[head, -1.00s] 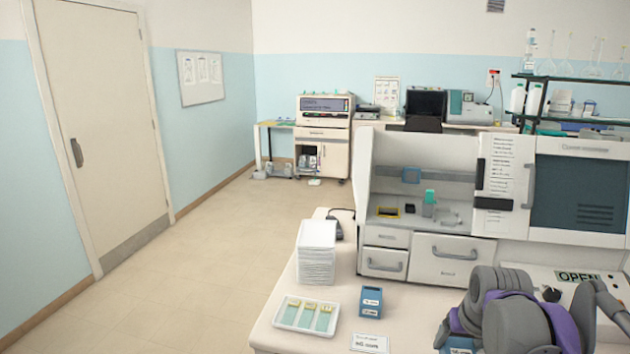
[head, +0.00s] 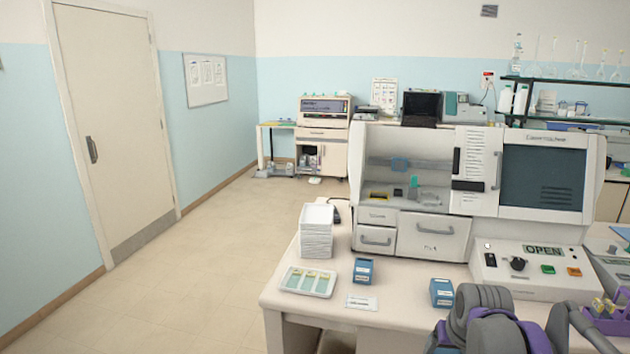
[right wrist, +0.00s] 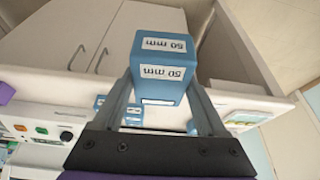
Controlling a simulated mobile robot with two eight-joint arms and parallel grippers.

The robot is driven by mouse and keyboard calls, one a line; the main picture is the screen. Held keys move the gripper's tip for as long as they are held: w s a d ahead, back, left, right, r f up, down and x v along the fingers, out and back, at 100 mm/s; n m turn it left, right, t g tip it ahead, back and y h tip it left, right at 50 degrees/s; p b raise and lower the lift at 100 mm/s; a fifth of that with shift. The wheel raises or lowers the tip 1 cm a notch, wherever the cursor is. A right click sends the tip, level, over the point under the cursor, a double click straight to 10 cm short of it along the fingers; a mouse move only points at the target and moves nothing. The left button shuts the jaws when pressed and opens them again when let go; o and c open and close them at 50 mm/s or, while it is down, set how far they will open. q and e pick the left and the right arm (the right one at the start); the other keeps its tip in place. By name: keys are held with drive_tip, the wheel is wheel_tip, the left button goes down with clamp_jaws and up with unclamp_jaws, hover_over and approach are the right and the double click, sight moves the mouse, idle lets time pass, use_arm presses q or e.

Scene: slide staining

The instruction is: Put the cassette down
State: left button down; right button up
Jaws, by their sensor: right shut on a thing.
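My right gripper (right wrist: 160,92) is shut on a blue cassette (right wrist: 160,48) with white "50 mm" labels, which sits between its two fingers in the right wrist view. The bench and floor show beyond it, and it appears held clear of them. In the head view, my right arm (head: 490,318) is at the bottom edge, and its fingers and the held cassette are hidden or out of frame. My left gripper is not in view.
Two blue boxes stand on the bench, one left (head: 363,270) and one nearer my arm (head: 441,292). A white slide tray (head: 326,292), a label card (head: 361,303) and a white stack (head: 316,238) are at left. A control panel reading OPEN (head: 530,270) stands at right.

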drive_tip(key=a+f+n, duration=0.1)
drive_tip(key=a+f, duration=0.3)
drive_tip(key=f, duration=0.7)
drive_tip(key=a+f+n, duration=0.1)
drive_tip(key=a+f, duration=0.4)
drive_tip(key=f, duration=0.6)
drive_tip(key=shift+s+a+f+y+p, duration=0.15)
drive_tip(key=shift+s+y+p, duration=0.25)
drive_tip(key=shift+s+p, duration=0.05)
